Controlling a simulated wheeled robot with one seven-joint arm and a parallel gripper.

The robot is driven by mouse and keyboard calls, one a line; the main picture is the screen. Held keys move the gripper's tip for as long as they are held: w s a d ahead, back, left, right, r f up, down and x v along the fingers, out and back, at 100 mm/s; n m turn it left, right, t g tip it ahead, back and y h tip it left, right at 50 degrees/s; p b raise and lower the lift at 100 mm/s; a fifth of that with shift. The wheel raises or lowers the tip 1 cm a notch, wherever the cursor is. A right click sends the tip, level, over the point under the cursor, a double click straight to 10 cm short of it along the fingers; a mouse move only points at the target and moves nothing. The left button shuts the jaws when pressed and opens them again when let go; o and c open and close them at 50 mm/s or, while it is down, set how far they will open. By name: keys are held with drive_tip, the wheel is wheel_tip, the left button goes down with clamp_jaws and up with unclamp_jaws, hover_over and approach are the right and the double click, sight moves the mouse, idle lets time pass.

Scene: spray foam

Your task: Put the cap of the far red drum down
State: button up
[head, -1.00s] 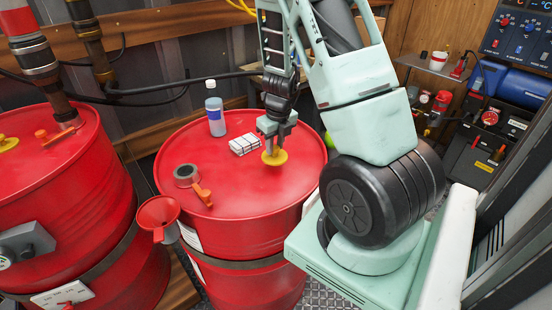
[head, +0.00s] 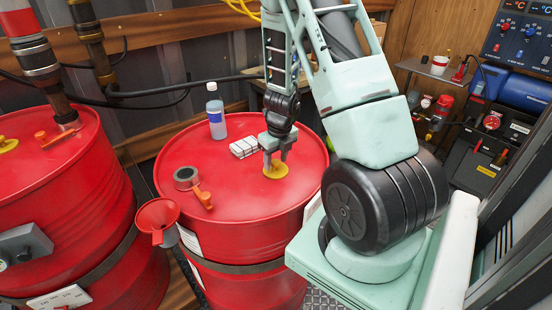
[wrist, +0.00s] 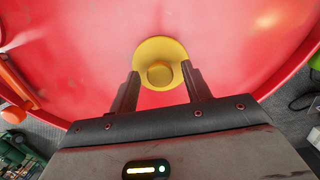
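The yellow cap (head: 275,171) lies flat on the lid of the middle red drum (head: 235,195), right of centre. My gripper (head: 275,162) is just above it. The fingers stand wide apart with a gap to the knob on both sides, and the gripper is open and empty.
A red funnel (head: 157,217) hangs at the drum's side. Another red drum (head: 70,200) with a yellow cap stands left.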

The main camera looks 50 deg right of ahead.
sight(279, 172)
wheel_tip(279, 172, up, 12)
drive_tip(key=s+p, duration=0.1)
drive_tip(key=p, duration=0.3)
drive_tip(key=s+a+r+n+g+y, duration=0.1)
drive_tip(key=a+r+n, duration=0.2)
drive_tip(key=a+n, duration=1)
drive_tip(key=a+r+n+y, duration=0.25)
drive_tip(key=a+n, duration=0.75)
drive_tip(key=a, duration=0.5)
drive_tip(key=s+a+r+n+h, duration=0.2)
drive_tip(key=s+a+r+n, duration=0.2)
drive_tip(key=s+a+n, duration=0.8)
drive_tip(key=s+n, duration=0.3)
drive_tip(key=n, duration=0.8)
drive_tip(key=shift+a+r+n, duration=0.3)
drive_tip(key=shift+r, duration=0.05)
drive_tip(key=shift+h, duration=0.25)
drive_tip(key=shift+c, duration=0.3)
